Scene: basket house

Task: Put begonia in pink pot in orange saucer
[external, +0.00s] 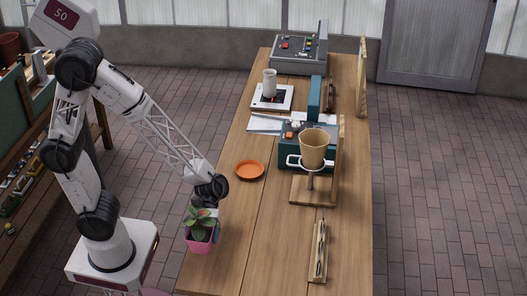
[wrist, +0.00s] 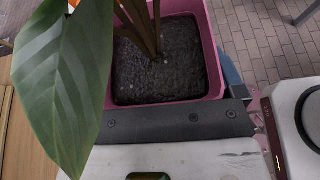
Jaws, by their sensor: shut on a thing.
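The begonia with green leaves (external: 199,218) stands in a square pink pot (external: 200,246) at the near left edge of the wooden table. My gripper (external: 208,211) is above the pot's right side and shut on the pot's rim. In the wrist view the pink pot (wrist: 214,50) is upright with dark soil, and a large begonia leaf (wrist: 62,75) covers the left side. I cannot tell whether the pot touches the table. The round orange saucer (external: 250,170) lies empty on the table, farther back and to the right of the pot.
A wooden stand with a tan cone (external: 313,148) and a teal box (external: 290,155) are right of the saucer. A wooden tray with a thin tool (external: 319,252) lies at the near right. A white scale-like device with a cup (external: 270,92) is farther back. Table between pot and saucer is clear.

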